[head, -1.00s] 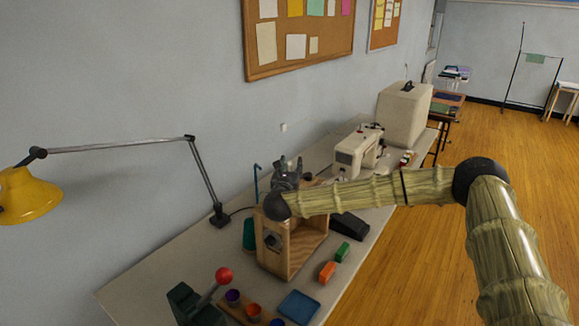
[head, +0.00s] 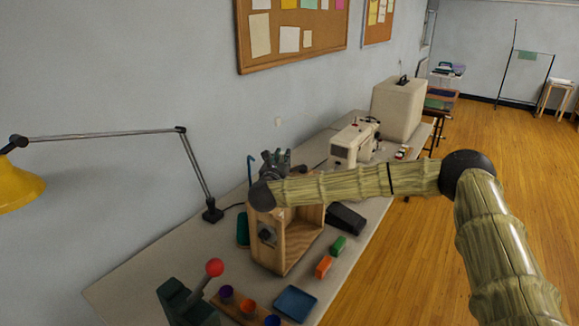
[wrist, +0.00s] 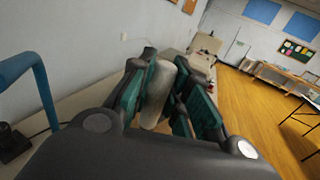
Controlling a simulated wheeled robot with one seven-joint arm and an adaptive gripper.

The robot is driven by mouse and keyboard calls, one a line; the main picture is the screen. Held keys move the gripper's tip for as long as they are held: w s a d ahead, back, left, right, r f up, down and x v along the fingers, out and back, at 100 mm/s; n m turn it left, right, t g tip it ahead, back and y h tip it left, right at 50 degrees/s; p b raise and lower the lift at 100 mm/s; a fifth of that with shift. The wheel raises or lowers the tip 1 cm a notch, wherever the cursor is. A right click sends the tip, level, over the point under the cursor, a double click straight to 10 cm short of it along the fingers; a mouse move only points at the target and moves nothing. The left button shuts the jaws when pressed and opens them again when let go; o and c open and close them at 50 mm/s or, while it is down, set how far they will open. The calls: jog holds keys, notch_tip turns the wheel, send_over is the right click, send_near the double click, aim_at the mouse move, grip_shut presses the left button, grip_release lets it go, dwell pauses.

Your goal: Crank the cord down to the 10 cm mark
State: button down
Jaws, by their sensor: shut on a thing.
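An open-fronted wooden box (head: 302,240) stands on the long table, with a dark fitting (head: 267,235) on its near side. My gripper (head: 276,158) is at the top of this box, and my wrist hides part of it. In the wrist view my gripper (wrist: 165,92) is shut on a pale, rounded handle (wrist: 160,88) between its teal-padded fingers. A blue bent rod (wrist: 30,75) rises left of the gripper; in the head view it stands behind the box (head: 250,170). I cannot make out the cord or the 10 cm mark.
A red-knobbed lever (head: 214,268), several small cups, a blue tray (head: 295,303), and orange (head: 323,266) and green (head: 338,245) blocks lie near the box. A yellow lamp (head: 20,190) is left; a sewing machine (head: 352,145) is behind. Floor to the right is open.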

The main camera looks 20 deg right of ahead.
jog(key=shift+w+a+r+m+h+b, duration=0.1)
jog(key=shift+w+r+m+h+b, duration=0.2)
jog(key=shift+b, duration=0.7)
jog(key=shift+w+g+h, duration=0.1)
jog(key=shift+g+h, duration=0.2)
jog(key=shift+r, duration=0.15)
jog(key=c, duration=1.5)
grip_release()
jog(key=shift+c, duration=0.2)
jog(key=shift+o, duration=1.1)
jog(key=shift+f, duration=0.25)
jog(key=v, duration=1.2)
jog(key=shift+b, duration=0.35)
